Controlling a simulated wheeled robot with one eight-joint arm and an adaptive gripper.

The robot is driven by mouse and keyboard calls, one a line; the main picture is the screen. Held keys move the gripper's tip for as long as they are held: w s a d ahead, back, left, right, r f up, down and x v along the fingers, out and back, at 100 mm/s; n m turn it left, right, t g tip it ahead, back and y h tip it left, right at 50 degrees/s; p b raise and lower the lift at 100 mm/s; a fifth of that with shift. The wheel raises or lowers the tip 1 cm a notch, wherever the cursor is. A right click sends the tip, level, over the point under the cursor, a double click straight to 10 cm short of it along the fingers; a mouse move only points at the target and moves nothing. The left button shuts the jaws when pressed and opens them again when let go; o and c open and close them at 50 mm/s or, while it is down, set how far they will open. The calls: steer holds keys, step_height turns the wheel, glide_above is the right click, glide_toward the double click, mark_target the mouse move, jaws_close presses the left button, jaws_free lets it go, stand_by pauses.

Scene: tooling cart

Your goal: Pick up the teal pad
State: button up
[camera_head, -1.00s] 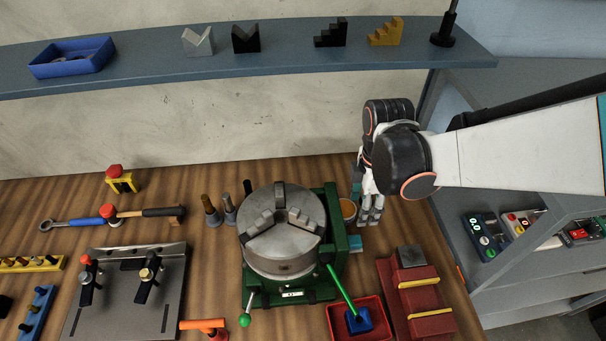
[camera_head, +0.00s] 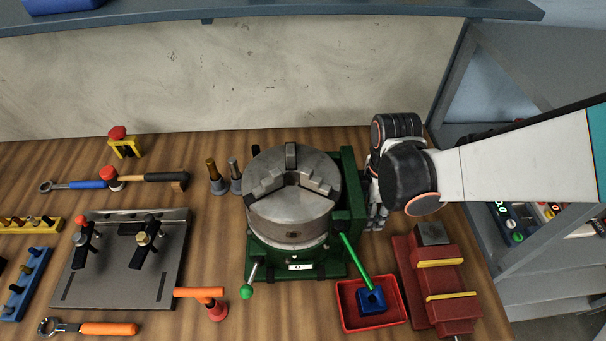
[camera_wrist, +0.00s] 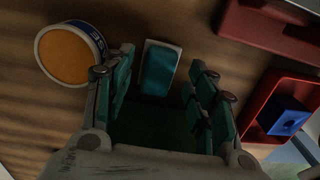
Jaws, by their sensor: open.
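The teal pad (camera_wrist: 158,68) lies on the wooden bench in the wrist view, a small rounded block with a pale rim. It sits just beyond and between the fingertips of my gripper (camera_wrist: 158,95). The gripper is open, its teal-lined fingers on either side with a gap between them, and nothing is held. In the head view my gripper (camera_head: 376,212) points down to the right of the green-based chuck (camera_head: 293,200). The pad is hidden there behind the gripper and chuck.
A round tin with an orange top (camera_wrist: 68,55) stands close left of the fingers. A red tray (camera_head: 346,317) with a blue block (camera_head: 371,300) and a red stepped block (camera_head: 437,285) with yellow strips are nearby. A grey shelf unit (camera_head: 470,80) stands right.

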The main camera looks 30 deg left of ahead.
steer(key=shift+a+f, duration=0.1)
steer(key=shift+f, duration=0.5)
steer(key=shift+c, duration=0.6)
steer(key=shift+r, duration=0.1)
steer(key=c, duration=1)
steer(key=shift+r, duration=0.1)
step_height(320, 180, up, 20)
steer(key=p, duration=1.3)
steer(key=shift+s+p, duration=0.1)
steer(key=shift+p, duration=0.25)
